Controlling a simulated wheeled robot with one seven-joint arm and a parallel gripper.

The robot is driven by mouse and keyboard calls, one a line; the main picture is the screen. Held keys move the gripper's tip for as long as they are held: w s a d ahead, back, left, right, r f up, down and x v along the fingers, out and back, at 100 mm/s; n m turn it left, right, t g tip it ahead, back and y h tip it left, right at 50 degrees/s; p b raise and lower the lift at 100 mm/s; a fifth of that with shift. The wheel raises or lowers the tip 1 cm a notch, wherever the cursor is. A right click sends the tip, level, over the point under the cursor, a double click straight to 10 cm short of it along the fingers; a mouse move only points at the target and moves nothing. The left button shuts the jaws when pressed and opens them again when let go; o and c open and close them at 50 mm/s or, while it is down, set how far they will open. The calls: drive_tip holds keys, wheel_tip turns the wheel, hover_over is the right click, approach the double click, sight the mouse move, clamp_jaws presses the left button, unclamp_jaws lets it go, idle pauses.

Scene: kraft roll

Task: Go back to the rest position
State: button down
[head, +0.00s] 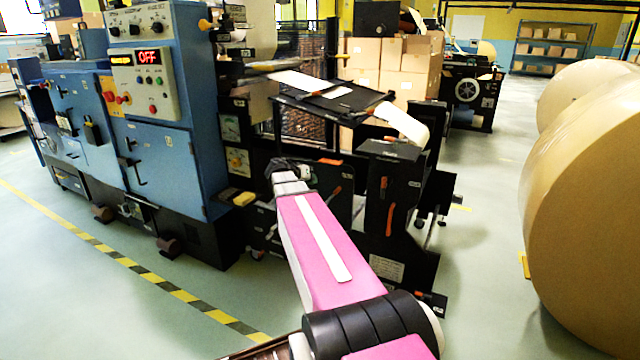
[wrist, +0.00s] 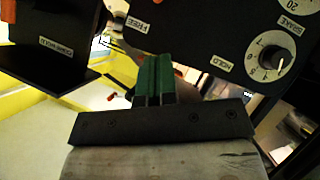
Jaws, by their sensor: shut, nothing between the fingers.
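My pink arm reaches forward from the bottom of the head view toward the black machine (head: 390,200). My gripper (wrist: 153,60) shows in the wrist view as two green fingers side by side, shut with nothing between them. Its fingertips are close to a black panel (wrist: 215,45) with labels reading FREE, HOLD and BRAKE. A round knob with a numbered dial (wrist: 270,60) sits on that panel, right of the fingers. Whether the fingertips touch the panel I cannot tell. In the head view the gripper's fingers are hidden or too small to make out.
A blue control cabinet (head: 155,90) with a red OFF display stands at the left. Large kraft rolls (head: 590,190) stand at the right. Cardboard boxes (head: 410,60) are stacked behind the machine. Yellow-black tape (head: 130,265) marks the floor, which is open at lower left.

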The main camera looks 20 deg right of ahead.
drive_tip(key=s+a+f+n+g+y, duration=0.3)
drive_tip(key=s+a+f+n+y, duration=0.4)
drive_tip(key=s+a+f, duration=1.2)
drive_tip(key=a+f+y, duration=0.2)
drive_tip(key=a+y, duration=0.2)
drive_tip(key=shift+s+a+f+g+y, duration=0.3)
drive_tip(key=shift+s+a+g+y, duration=0.05)
drive_tip(key=shift+s+g+y, duration=0.05)
